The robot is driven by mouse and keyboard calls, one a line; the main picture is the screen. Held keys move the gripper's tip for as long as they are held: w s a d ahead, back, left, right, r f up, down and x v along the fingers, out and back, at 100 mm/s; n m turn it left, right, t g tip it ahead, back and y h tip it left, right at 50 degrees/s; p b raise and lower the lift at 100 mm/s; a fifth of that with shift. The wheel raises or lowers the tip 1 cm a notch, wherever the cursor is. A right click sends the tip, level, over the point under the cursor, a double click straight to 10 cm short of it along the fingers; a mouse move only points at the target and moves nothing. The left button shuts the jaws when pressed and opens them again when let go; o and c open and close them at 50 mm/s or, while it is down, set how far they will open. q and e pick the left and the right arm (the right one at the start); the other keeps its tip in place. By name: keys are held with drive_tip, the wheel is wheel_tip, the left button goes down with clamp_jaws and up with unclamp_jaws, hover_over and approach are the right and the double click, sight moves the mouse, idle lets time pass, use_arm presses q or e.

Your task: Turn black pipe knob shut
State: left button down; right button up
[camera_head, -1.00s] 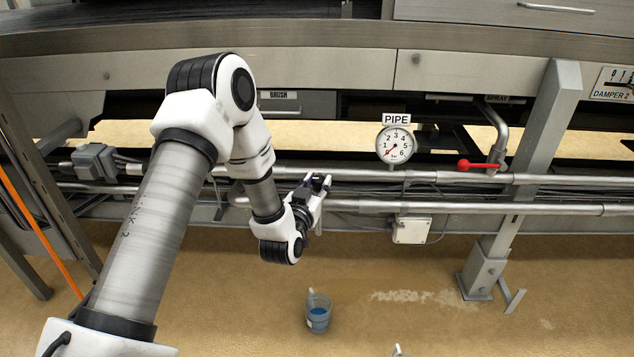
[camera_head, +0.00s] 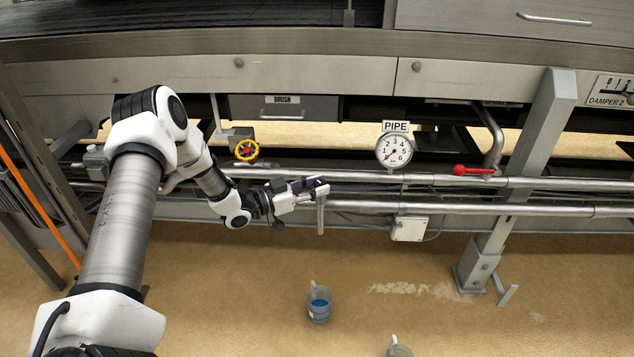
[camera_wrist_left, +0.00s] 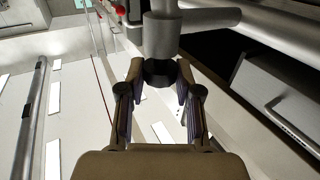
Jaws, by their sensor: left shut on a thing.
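The black pipe knob (camera_wrist_left: 159,73) sits on the end of a grey cylindrical fitting (camera_wrist_left: 161,36) in the left wrist view. My left gripper (camera_wrist_left: 159,78) is shut on the knob, with one finger on each side of it. In the head view my left gripper (camera_head: 308,187) is at the lower pipes, left of the round PIPE gauge (camera_head: 394,150). The knob cannot be made out there. My right gripper is not in view.
A red lever handle (camera_head: 473,170) is on the pipe at right. A grey post (camera_head: 530,160) stands at right. A cup with blue contents (camera_head: 319,304) is on the floor.

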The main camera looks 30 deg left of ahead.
use_arm(q)
drive_tip(key=m+g+h, duration=0.1)
drive_tip(key=h, duration=0.1)
drive_tip(key=m+g+h, duration=0.1)
drive_tip(key=m, duration=0.1)
drive_tip(key=shift+w+a+f+g+h+b, duration=0.2)
drive_tip(key=shift+g+h+b, duration=0.1)
drive_tip(key=shift+g+h, duration=0.1)
drive_tip(key=shift+m+g+h+b, duration=0.5)
drive_tip(key=shift+m+g+h, duration=0.3)
drive_tip(key=shift+g, duration=0.2)
drive_tip(key=m+g+h+b, duration=0.2)
drive_tip(key=m+g+b, duration=0.1)
drive_tip(key=g, duration=0.1)
drive_tip(key=shift+w+f, duration=0.1)
drive_tip(key=shift+w, duration=0.05)
drive_tip(key=shift+r+m+g+h+b, duration=0.25)
drive_tip(key=shift+m+g+h+b, duration=0.3)
drive_tip(key=shift+g, duration=0.35)
drive_tip(key=c, duration=0.8)
unclamp_jaws()
drive_tip(key=shift+w, duration=0.1)
